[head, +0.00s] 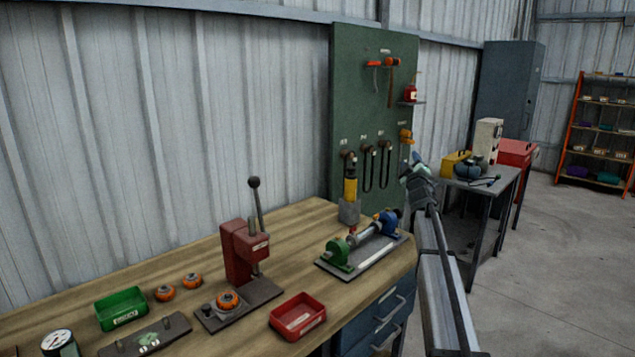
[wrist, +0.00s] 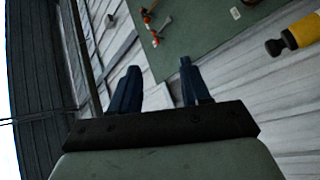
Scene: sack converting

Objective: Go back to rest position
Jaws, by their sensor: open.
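My gripper (head: 407,172) is raised at the end of my arm, in front of the green tool board's right edge and beyond the workbench's right end. In the wrist view its two dark fingers (wrist: 157,82) stand apart with nothing between them. The fingers point toward the wall and the green board (wrist: 200,40), which appears turned in that view. No object is in contact with the fingers.
The wooden workbench (head: 290,228) holds a red press (head: 240,250), green tray (head: 121,308), red tray (head: 298,316), a roller fixture (head: 362,247) and a yellow-and-black tool (head: 350,185). A side table (head: 500,182) stands behind my arm. Open floor (head: 560,270) lies at right.

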